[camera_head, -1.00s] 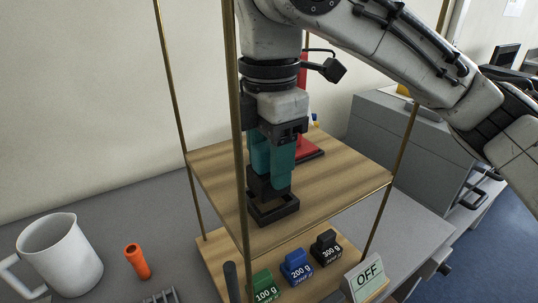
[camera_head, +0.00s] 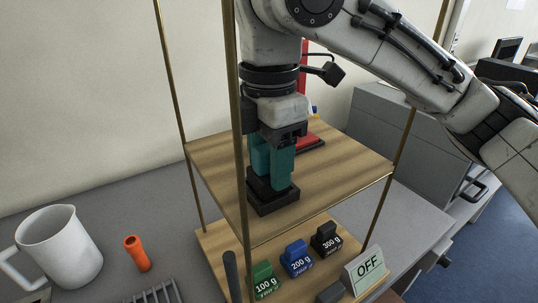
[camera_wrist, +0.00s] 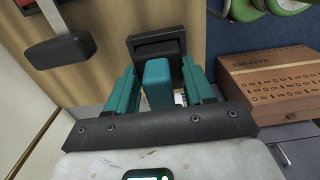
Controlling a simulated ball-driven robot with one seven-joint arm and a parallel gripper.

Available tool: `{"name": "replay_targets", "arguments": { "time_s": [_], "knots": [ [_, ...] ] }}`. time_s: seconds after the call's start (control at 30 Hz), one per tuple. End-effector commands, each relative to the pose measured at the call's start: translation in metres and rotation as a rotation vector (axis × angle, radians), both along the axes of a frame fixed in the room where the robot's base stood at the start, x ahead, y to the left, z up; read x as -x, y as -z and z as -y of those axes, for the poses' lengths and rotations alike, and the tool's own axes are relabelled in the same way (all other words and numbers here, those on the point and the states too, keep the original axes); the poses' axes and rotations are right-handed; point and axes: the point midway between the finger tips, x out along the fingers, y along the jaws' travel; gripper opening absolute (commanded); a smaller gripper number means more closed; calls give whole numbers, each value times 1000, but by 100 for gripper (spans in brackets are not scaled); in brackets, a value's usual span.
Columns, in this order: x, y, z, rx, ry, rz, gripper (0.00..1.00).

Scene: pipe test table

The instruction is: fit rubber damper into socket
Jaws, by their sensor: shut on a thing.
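The black socket (camera_head: 274,206) stands on the upper wooden shelf and looks like a square black holder. My gripper (camera_head: 270,182) points straight down over it with teal fingers, shut on the dark rubber damper, their tips down at the socket's top. The damper is mostly hidden by the fingers and the socket, so I cannot tell how deep it sits. In the wrist view my gripper (camera_wrist: 158,78) has one teal finger on each side of a teal block. Just beyond the block is the black socket (camera_wrist: 157,37), its rim showing.
Brass posts (camera_head: 240,130) rise around the shelf, one close in front of my gripper. A red stand (camera_head: 311,140) is behind it. Below are green, blue and black weights (camera_head: 297,260) and an OFF sign (camera_head: 366,272). A white jug (camera_head: 60,250) and orange tube (camera_head: 137,253) stand left.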

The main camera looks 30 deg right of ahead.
Motion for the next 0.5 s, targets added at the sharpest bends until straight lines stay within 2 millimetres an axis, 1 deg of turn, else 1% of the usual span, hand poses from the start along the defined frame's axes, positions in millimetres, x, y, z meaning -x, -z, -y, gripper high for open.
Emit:
{"name": "replay_targets", "arguments": {
  "time_s": [0.37,0.4,0.5],
  "knots": [
    [0,9,0,-1,0,-1,14],
    [0,8,0,0,0,0,56],
    [0,8,0,0,0,0,66]
  ]
}}
